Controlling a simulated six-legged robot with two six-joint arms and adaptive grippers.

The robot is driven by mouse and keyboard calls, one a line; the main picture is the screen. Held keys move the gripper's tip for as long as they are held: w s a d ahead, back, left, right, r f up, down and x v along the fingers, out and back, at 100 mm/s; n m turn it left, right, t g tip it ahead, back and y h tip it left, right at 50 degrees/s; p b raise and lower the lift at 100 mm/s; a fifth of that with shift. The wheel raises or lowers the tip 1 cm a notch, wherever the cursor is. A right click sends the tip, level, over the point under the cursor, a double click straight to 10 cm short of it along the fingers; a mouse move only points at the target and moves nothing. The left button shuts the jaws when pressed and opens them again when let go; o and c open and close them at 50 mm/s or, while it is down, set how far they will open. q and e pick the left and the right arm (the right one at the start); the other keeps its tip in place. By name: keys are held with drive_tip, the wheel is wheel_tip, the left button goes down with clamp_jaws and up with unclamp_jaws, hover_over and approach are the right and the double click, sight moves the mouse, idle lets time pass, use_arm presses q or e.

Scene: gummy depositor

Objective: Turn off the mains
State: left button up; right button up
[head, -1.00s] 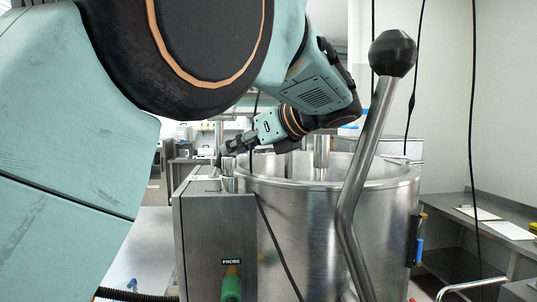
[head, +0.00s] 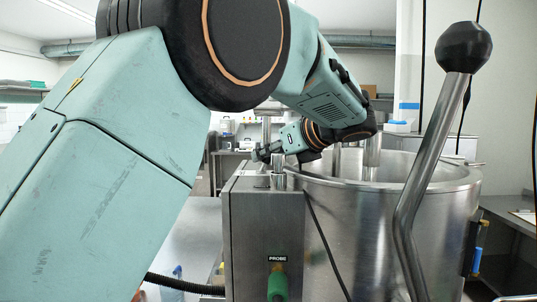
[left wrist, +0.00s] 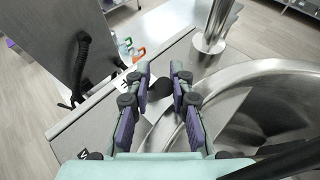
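The steel control box (head: 254,235) stands against the large steel kettle (head: 395,235) in the head view. My left gripper (head: 258,155) is over the top of this box, close to short upright metal posts. In the left wrist view my left gripper (left wrist: 160,70) is open, with its two purple-padded fingers apart. A dark round knob-like part (left wrist: 160,88) shows between the fingers, above the box top (left wrist: 92,130); I cannot tell whether they touch it. A white label with partly hidden black letters (left wrist: 126,84) lies beside the left finger. No mains marking is readable. My right gripper is not visible.
A black-balled lever (head: 462,47) rises in front of the kettle. A green plug (head: 277,286) sits below the PROBE label on the box front. A steel worktop (head: 190,240) lies left of the box. Bottles (left wrist: 124,46) stand beyond the box.

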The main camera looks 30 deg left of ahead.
use_arm(q)
drive_tip(key=shift+r, duration=0.1)
clamp_jaws()
drive_tip(key=shift+d, duration=0.1)
drive_tip(key=shift+r, duration=0.1)
drive_tip(key=h, duration=0.1)
drive_tip(key=a+n+h, duration=0.1)
drive_tip(key=t, duration=0.1)
drive_tip(key=shift+s+a+r+n+h, duration=0.2)
drive_tip(key=shift+s+r+n+h, duration=0.1)
drive_tip(key=shift+s+h, duration=0.1)
drive_tip(key=h, duration=0.1)
drive_tip(key=a+n+t+h, duration=0.1)
drive_tip(key=h, duration=0.1)
drive_tip(key=shift+s+a+f+n, duration=0.1)
drive_tip(key=shift+s+a+n, duration=0.05)
drive_tip(key=shift+s+n, duration=0.2)
drive_tip(key=shift+s+a+f+n+t+h, duration=0.15)
drive_tip(key=shift+a+n+t+h, duration=0.15)
drive_tip(key=shift+t+h, duration=0.35)
